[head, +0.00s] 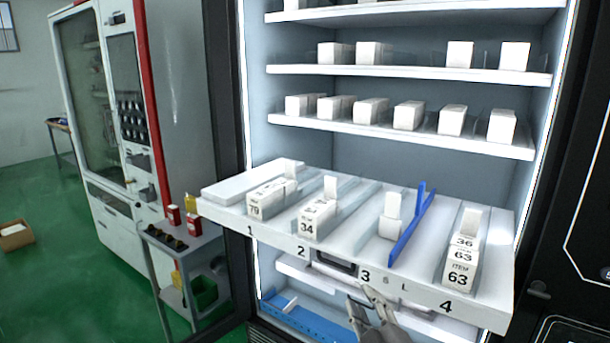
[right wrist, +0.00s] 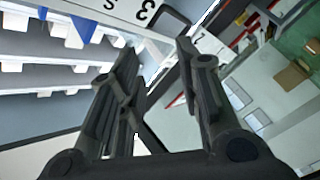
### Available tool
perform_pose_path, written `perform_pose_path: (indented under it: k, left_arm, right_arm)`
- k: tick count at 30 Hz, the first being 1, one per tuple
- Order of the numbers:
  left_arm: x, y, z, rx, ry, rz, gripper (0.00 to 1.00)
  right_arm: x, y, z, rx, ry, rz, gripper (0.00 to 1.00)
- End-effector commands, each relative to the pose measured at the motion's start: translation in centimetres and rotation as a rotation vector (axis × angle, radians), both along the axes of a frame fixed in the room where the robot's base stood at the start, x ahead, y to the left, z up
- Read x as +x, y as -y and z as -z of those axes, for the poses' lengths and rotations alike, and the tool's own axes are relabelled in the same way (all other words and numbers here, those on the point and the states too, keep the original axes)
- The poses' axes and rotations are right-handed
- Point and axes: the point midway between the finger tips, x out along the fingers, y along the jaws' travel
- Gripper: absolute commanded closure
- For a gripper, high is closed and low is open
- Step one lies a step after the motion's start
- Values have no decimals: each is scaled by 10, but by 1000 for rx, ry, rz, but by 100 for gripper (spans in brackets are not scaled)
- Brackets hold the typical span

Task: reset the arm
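My right gripper (head: 368,306) is in front of and below the pulled-out shelf (head: 425,288), near the label 3 on its front edge. In the right wrist view the right gripper (right wrist: 152,62) has its two fingers apart with nothing between them. The shelf front with the label 3 shows beyond the fingers. My left gripper is in neither view.
A small side table (head: 185,245) stands left of the open machine.

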Motion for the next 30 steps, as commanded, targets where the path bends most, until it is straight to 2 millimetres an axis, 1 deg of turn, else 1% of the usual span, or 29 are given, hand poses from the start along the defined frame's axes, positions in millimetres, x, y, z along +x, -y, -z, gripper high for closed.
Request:
perform_pose_path:
  k: [1,2,3,5,6,8,9,11,12,14,15,21,23,30]
  left_arm:
    - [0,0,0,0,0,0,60]
    - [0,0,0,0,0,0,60]
    - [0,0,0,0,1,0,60]
    - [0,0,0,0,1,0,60]
    - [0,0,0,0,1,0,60]
    - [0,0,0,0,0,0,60]
    - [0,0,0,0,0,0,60]
    - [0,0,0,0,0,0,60]
    - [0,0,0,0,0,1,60]
    - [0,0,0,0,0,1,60]
    - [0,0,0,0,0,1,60]
    - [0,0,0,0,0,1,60]
    - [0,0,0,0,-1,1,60]
    - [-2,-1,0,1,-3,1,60]
  right_arm:
    - [-19,14,32,70,-122,53,68]
    - [-31,23,49,110,-195,87,68]
    - [-49,33,72,159,-293,129,68]
    - [-78,47,104,225,-436,193,68]
    - [-100,54,124,266,-527,231,68]
    - [-131,63,148,317,-650,282,68]
    - [-152,67,161,344,-725,313,68]
    - [-180,72,177,378,-822,354,68]
    - [-197,74,185,396,-879,376,68]
    - [-222,77,195,418,-958,408,68]
    - [-237,78,200,431,-1007,428,68]
    - [-309,82,217,481,-1222,511,68]
    - [-329,83,219,493,-1281,534,68]
    - [-314,80,274,484,-1299,538,68]
